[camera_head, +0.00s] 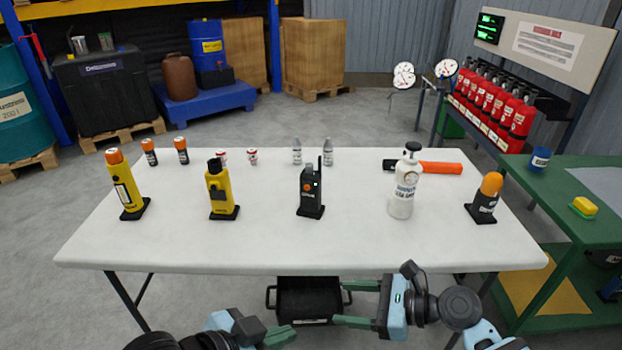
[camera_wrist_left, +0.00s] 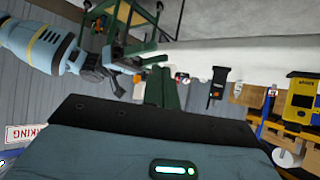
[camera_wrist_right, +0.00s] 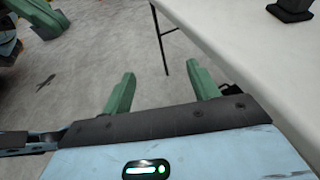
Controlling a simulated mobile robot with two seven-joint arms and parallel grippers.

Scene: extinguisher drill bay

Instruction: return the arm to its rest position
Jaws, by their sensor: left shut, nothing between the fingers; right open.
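My left gripper (camera_head: 290,331) is low in front of the white table (camera_head: 300,245), at the bottom of the head view. Its green fingers are together with nothing between them, and they also show in the left wrist view (camera_wrist_left: 162,86). My right gripper (camera_head: 340,302) is also below the table's front edge, to the right of the left one, pointing left. Its two green fingers are apart and empty in the right wrist view (camera_wrist_right: 161,72), with grey floor between them. Both grippers are clear of everything on the table.
On the table stand a yellow torch (camera_head: 122,188), a yellow device (camera_head: 220,190), a black radio (camera_head: 311,190), a white bottle (camera_head: 404,187) and an orange-topped beacon (camera_head: 485,198). A black crate (camera_head: 305,300) sits beneath the table. A green bench (camera_head: 560,210) stands at right.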

